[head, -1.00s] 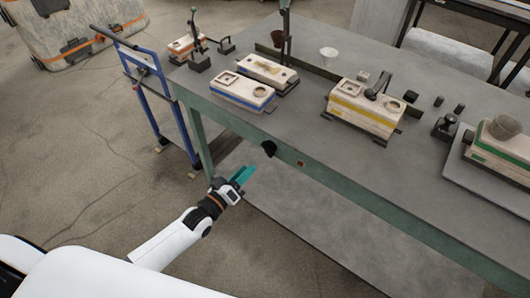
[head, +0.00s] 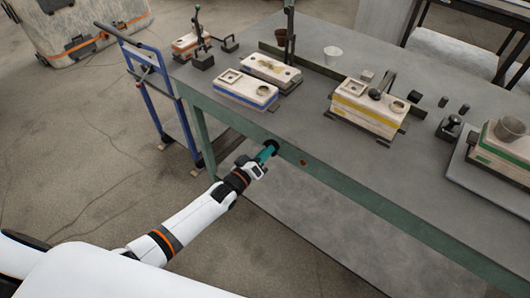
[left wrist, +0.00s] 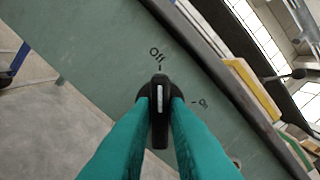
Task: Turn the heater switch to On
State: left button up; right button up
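The heater switch (left wrist: 160,92) is a black knob with a white line on its handle, on the green front panel of the bench. In the left wrist view its line points at the "Off" mark (left wrist: 156,54); the "On" mark (left wrist: 203,103) is to its right. My left gripper (left wrist: 160,108) has its teal fingers on both sides of the handle, apparently shut on it. In the head view my left gripper (head: 268,151) is at the bench front, hiding most of the switch. My right gripper is not in view.
The grey bench top (head: 300,120) holds a blue-striped block (head: 246,90), a yellow-striped block (head: 365,108) and a green-striped block (head: 505,150) with a cup on it. A blue cart (head: 150,80) stands at the bench's left end. The floor before the bench is clear.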

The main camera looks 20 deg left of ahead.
pick_arm(q)
grip_shut()
jog(key=shift+m, duration=0.4)
jog(key=shift+m+b, duration=0.9)
jog(key=shift+m, duration=7.6)
jog(key=o, duration=0.5)
grip_release()
